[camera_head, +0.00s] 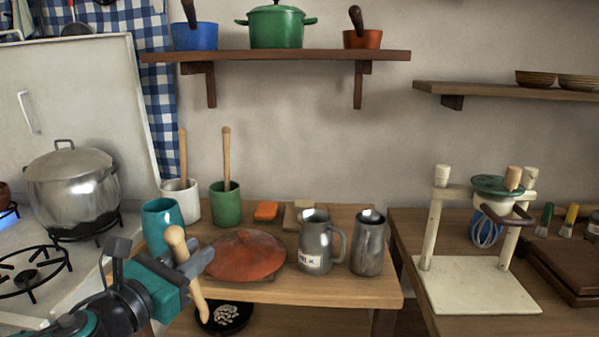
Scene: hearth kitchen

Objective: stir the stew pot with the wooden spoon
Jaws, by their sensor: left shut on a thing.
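My left gripper (192,268) is at the lower left, in front of the wooden table. It is shut on a light wooden spoon (191,287), held tilted, with a rounded end up and the other end reaching down near a dark dish. A steel pot (72,190) with its lid on stands on a stove burner at the left, apart from the gripper and spoon. A green lidded pot (277,29) sits on the wall shelf. I cannot tell from the picture which is the stew pot. My right gripper is not in view.
A teal cup (162,228), a white crock (181,203) and a green crock (226,206) with wooden handles, a reddish lid-like dome (244,257) and two metal jugs crowd the table (350,291). An empty burner (30,272) lies in front of the steel pot.

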